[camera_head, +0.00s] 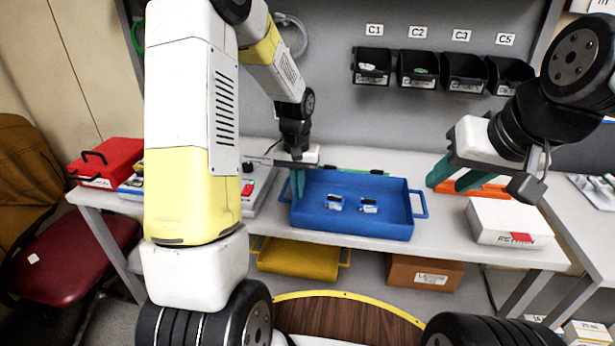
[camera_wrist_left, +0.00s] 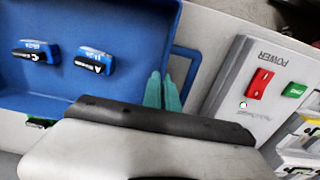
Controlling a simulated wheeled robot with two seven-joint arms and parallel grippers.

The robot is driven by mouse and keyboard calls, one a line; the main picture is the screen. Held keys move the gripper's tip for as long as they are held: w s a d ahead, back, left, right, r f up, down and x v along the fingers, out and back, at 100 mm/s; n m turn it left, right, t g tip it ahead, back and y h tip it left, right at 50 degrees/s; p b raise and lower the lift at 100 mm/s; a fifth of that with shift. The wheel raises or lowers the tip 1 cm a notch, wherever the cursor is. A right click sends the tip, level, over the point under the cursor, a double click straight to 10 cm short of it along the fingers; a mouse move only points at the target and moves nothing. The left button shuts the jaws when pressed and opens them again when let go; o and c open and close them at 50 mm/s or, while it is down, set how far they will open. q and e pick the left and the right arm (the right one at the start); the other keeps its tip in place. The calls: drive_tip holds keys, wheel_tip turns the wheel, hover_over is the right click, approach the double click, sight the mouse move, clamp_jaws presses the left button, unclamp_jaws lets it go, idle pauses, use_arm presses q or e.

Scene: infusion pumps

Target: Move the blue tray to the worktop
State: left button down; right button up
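The blue tray (camera_head: 340,229) sits on the grey worktop, with a handle at each end and two small blue-and-white devices (camera_head: 335,203) (camera_head: 369,206) inside. My left gripper (camera_head: 297,186) points down at the tray's left end. In the left wrist view its teal fingers (camera_wrist_left: 163,91) are close together beside the tray's rim (camera_wrist_left: 168,25) and handle (camera_wrist_left: 187,62); whether they grip either is unclear. My right gripper (camera_head: 453,178) is open and empty, above and right of the tray, away from its right handle (camera_head: 420,204).
A grey power box with a red switch (camera_wrist_left: 259,85) stands left of the tray. A white box (camera_head: 506,220) and an orange item (camera_head: 485,188) are to its right. Labelled black bins (camera_head: 418,66) hang behind. A yellow tray (camera_head: 298,259) and cardboard box (camera_head: 424,273) are below.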

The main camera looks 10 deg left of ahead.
use_arm(q)
drive_tip(key=shift+f, duration=0.1)
drive_tip(key=c, duration=1.7)
unclamp_jaws()
wheel_tip(320, 180, up, 12)
drive_tip(key=s+r+t, duration=0.2)
drive_tip(key=s+r, duration=0.1)
drive_tip(key=s, duration=0.4)
drive_tip(key=s+r+t+h, duration=0.1)
drive_tip(key=s+r+t, duration=0.1)
drive_tip(key=s, duration=0.5)
drive_tip(key=s+d+r+t+h, duration=0.1)
drive_tip(key=s+r+t, duration=0.1)
drive_tip(key=s+r, duration=0.3)
drive_tip(key=shift+s+m, duration=0.3)
drive_tip(key=shift+s, duration=0.9)
